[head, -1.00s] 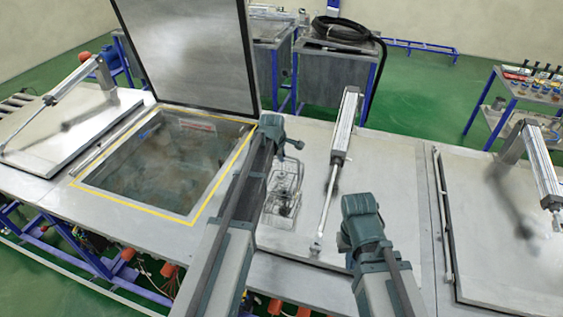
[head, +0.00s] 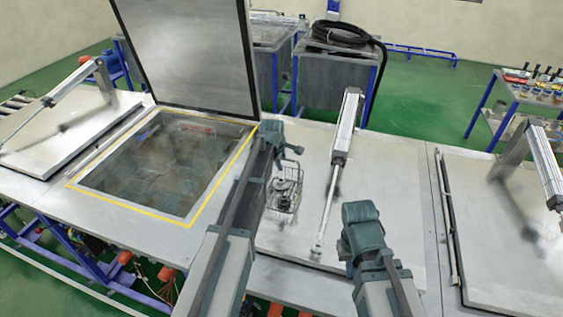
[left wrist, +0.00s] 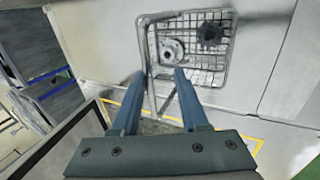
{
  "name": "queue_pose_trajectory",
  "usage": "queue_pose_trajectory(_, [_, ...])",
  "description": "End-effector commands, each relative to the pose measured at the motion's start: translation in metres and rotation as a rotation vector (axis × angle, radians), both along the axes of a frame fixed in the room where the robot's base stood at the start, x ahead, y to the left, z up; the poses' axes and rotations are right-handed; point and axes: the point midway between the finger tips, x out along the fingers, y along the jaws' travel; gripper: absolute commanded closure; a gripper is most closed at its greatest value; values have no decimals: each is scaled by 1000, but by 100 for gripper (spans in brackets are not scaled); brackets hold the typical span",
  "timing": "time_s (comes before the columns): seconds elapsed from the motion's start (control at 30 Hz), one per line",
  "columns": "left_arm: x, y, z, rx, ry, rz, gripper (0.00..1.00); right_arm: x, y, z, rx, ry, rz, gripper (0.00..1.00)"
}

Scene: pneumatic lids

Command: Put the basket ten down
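The wire basket (head: 283,192) is over the closed grey lid right of the open tank, with dark metal parts in it. It looks low, at or close to the lid surface; I cannot tell for certain that it touches. In the left wrist view the basket (left wrist: 221,72) holds a round flanged part and a dark gear-like part. Its handle stands between the fingers of my left gripper (left wrist: 159,74), which are apart. That gripper (head: 292,152) is just above the basket in the head view. My right gripper (head: 343,243) hangs empty over the same lid's front; its fingertips are hidden.
The open tank (head: 85,188) has a yellow outline and a raised lid (head: 190,50) behind it. A pneumatic cylinder (head: 343,135) stands on the closed lid, close right of the basket. Another closed lid (head: 490,240) lies further right.

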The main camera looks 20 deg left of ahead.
Motion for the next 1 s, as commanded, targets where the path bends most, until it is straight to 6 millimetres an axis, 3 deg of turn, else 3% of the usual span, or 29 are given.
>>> queue_pose_trajectory(0.47, [-2,0,8,0,-3,0,58,0,0,8,0,0,-1,100])
queue_pose_trajectory(1.0, [-29,1,68,0,-3,0,58,-1,1,67,1,0,-31,100])
